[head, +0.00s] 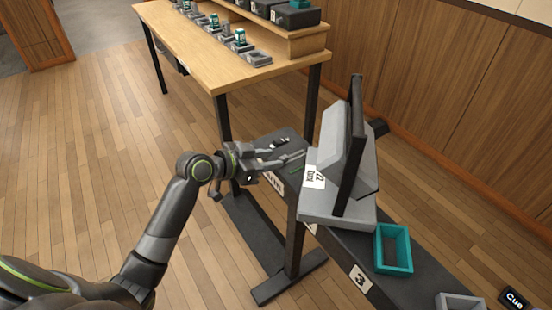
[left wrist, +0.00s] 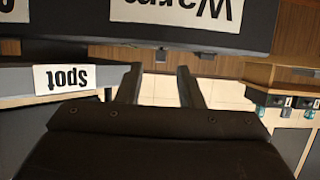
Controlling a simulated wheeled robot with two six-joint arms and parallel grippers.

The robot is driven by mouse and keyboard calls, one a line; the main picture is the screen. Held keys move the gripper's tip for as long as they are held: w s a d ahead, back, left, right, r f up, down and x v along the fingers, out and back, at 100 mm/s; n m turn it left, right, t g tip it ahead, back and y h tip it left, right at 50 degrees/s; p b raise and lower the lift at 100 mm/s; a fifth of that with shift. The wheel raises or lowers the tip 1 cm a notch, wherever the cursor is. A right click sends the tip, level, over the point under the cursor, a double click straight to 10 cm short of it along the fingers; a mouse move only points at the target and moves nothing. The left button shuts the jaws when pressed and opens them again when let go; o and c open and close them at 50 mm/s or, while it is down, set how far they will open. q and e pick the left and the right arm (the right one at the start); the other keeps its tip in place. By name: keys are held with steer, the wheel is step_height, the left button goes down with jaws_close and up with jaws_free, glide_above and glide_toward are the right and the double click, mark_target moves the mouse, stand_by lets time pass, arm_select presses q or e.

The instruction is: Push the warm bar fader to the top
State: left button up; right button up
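My left gripper (head: 298,160) reaches over the dark fader panel (head: 263,141) on a narrow black bench. In the left wrist view the two fingers (left wrist: 160,84) are apart with nothing between them. A dark panel edge there carries an upside-down "Warm" label (left wrist: 178,12), just beyond the fingertips. An upside-down "Spot" label (left wrist: 61,78) is on a grey piece to the left. Small pale parts (head: 279,142) show on the panel behind the gripper, but I cannot tell which is the warm fader's cap or its height. My right gripper is not in view.
A teal open tray (head: 393,249) lies further right on the bench. A wooden table (head: 200,55) with several small devices is behind. Wooden floor is clear at left.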

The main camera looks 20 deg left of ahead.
mark_target(283, 159)
arm_select(q)
steer(key=shift+x, duration=1.35)
steer(key=shift+c, duration=0.4)
jaws_close()
